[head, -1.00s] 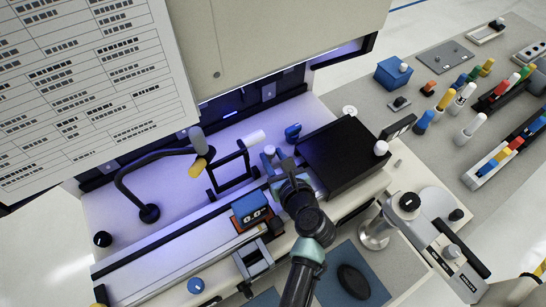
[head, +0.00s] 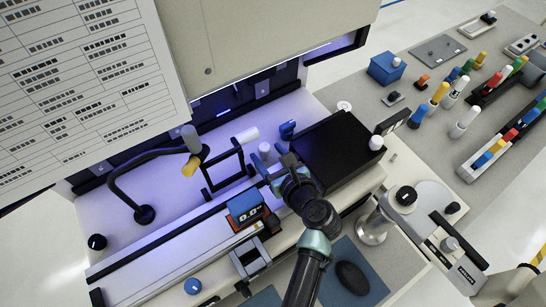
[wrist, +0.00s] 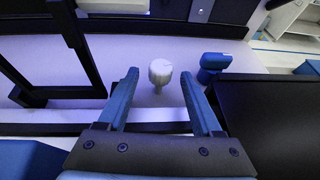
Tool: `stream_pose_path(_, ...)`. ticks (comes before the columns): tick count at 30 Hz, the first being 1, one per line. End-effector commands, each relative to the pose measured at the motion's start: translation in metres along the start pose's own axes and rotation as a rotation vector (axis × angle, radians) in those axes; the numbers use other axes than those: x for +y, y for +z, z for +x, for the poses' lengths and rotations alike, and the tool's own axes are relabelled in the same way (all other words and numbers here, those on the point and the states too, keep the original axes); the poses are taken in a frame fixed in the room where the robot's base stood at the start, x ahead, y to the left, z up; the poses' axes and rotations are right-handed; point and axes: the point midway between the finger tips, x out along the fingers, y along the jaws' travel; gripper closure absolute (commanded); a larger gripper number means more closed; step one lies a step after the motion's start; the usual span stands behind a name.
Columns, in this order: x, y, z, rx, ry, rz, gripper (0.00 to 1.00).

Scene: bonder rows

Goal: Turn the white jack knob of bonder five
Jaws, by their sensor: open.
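A white knob (wrist: 160,72) on a thin stem stands on the pale deck of the bonder. In the wrist view it shows beyond and between the two blue fingers of my gripper (wrist: 158,88). Clear gaps show on both sides, and nothing is held. In the head view the knob (head: 264,149) looks greyish-white, just beyond my open gripper (head: 274,163). I see no contact. The bonder's number is not legible here, so I cannot tell if this is bonder five.
A black box (head: 345,148) stands close to the right of my gripper. A black frame (head: 222,172) with a white handle is to the left. A blue knob (wrist: 215,61) is right of the white knob. A blue display unit (head: 244,207) sits at front left.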

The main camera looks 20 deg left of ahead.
Motion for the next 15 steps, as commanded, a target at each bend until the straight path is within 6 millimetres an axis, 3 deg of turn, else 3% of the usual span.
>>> stream_pose_path(5, -0.001, -0.001, -0.014, 0.0, -0.003, 0.001, 0.33)
stream_pose_path(15, -0.001, -0.002, -0.081, 0.001, -0.004, 0.0, 0.33)
